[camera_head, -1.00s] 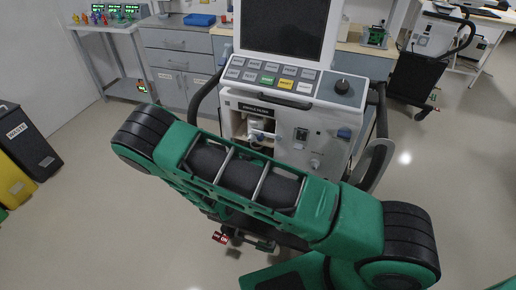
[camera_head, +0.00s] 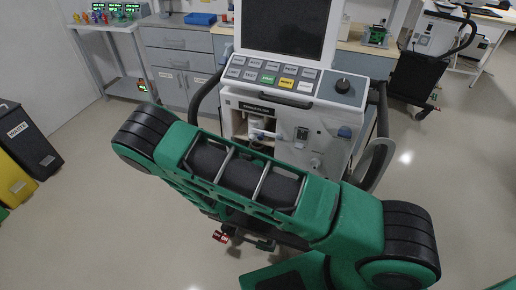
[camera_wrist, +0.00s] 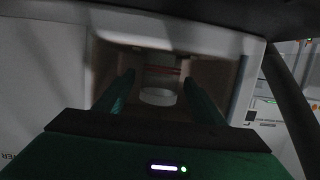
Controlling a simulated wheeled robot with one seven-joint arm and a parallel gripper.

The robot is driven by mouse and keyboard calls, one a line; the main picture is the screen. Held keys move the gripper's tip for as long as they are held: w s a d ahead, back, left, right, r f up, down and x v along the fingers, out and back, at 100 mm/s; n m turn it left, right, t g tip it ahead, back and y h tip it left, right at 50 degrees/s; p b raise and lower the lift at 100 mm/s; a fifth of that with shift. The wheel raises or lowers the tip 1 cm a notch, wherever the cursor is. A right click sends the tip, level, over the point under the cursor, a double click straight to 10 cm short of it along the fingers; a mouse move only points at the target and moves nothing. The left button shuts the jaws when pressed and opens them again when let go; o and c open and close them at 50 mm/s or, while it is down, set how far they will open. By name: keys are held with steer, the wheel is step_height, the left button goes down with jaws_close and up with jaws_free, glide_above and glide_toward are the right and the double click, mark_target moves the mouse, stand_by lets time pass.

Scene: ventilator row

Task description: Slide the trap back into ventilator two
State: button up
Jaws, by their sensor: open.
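The ventilator (camera_head: 330,135) stands straight ahead, with an open recess in its front panel. In the head view a pale part (camera_head: 262,124) shows inside the recess, above the green link of my arm. In the wrist view my gripper (camera_wrist: 158,80) is open, with its two green fingers reaching into the mouth of the recess. A white round cup, seemingly the trap (camera_wrist: 157,97), shows between the fingers, with a reddish band behind it. I cannot tell whether the fingers touch it or how far in it sits. My arm hides the gripper in the head view.
A dark side handle (camera_head: 376,165) curves out at the ventilator's right. Grey cabinets (camera_head: 180,70) stand behind it. Black and yellow bins (camera_head: 28,142) are at the far left. A dark cart (camera_head: 418,80) stands at the back right. The floor between is clear.

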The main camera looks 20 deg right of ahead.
steer(key=v, duration=1)
steer(key=shift+s, duration=0.2)
